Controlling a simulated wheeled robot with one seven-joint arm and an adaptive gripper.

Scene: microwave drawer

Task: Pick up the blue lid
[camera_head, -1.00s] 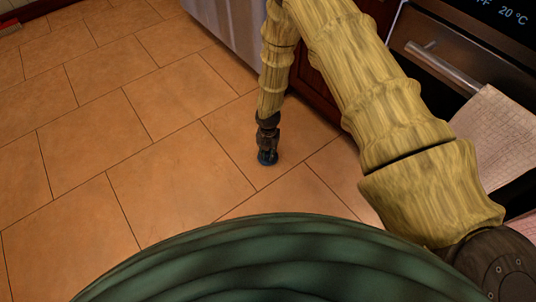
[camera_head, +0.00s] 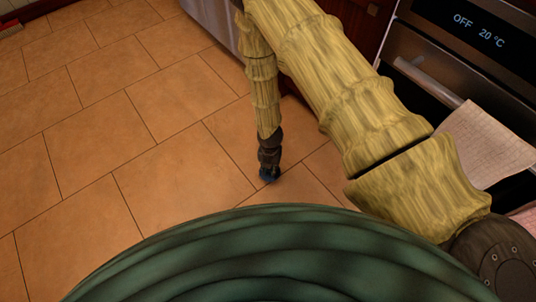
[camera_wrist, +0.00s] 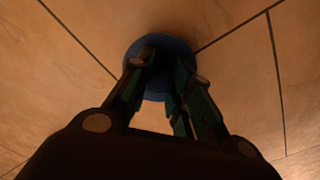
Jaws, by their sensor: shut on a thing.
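The blue lid (camera_wrist: 184,47) is a small round disc at the top middle of the wrist view, over the tiled floor. My gripper (camera_wrist: 162,68) is shut on it, with the fingertips overlapping the lid's middle. In the head view the lid is a small dark blue spot (camera_head: 270,175) at the tip of my gripper (camera_head: 269,171), low near the floor. The fingers and their shadow hide part of the lid. I cannot tell whether the lid touches the floor.
An oven (camera_head: 455,60) with a display and a handle stands at the right. A pale checked towel (camera_head: 488,140) hangs from its handle. A grey appliance front (camera_head: 212,20) and dark red cabinet (camera_head: 362,22) are at the back. The tiled floor (camera_head: 90,150) at the left is clear.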

